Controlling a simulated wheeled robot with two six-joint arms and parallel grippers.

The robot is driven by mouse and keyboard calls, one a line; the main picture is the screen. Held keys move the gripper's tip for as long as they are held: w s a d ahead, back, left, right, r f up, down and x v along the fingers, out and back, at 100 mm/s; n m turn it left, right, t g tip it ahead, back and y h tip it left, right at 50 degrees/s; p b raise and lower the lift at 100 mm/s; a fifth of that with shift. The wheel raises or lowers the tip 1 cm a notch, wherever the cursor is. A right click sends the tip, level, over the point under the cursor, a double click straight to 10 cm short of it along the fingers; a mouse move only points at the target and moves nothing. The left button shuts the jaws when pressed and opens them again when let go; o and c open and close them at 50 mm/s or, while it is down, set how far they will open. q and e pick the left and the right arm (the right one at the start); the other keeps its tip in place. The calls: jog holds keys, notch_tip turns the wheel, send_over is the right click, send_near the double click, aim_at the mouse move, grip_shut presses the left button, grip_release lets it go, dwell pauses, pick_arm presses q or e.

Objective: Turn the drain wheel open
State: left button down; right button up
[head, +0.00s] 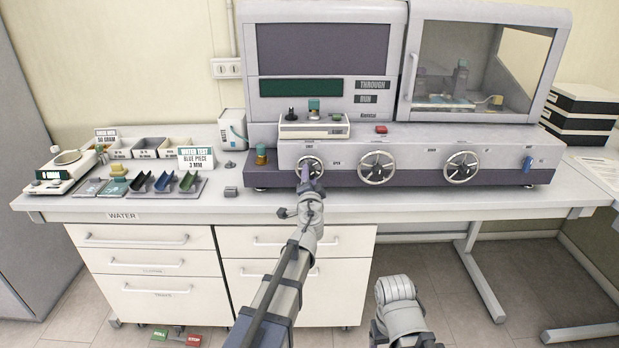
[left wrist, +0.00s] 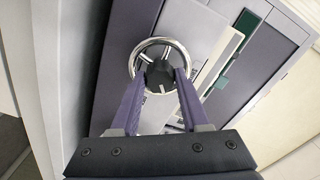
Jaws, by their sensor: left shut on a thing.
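Three silver hand wheels sit in a row on the front of the grey machine: the left wheel (head: 309,168), the middle wheel (head: 376,167) and the right wheel (head: 461,167). Labels by them are too small to read surely, so I cannot tell which is the drain wheel by name. My left gripper (head: 305,178) is at the left wheel. In the left wrist view, my left gripper (left wrist: 160,78) has its two purple fingers on either side of the left wheel's dark hub (left wrist: 159,72), shut on the wheel. The chrome rim shows around the hub.
The machine's grey front panel (head: 410,140) stands close behind the wheels. A tray of coloured pieces (head: 152,188) and a scale (head: 66,170) are on the left of the bench. The bench top before the wheels (head: 430,200) is clear.

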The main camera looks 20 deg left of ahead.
pick_arm(q)
jog(key=m, duration=0.6)
jog(key=shift+m, duration=0.5)
dwell(0.3)
jog(key=shift+c, duration=2)
grip_release()
jog(key=shift+s, duration=0.1)
jog(key=v, duration=0.7)
jog(key=shift+s, duration=0.35)
jog(key=shift+d+r, duration=0.1)
jog(key=shift+d, duration=0.05)
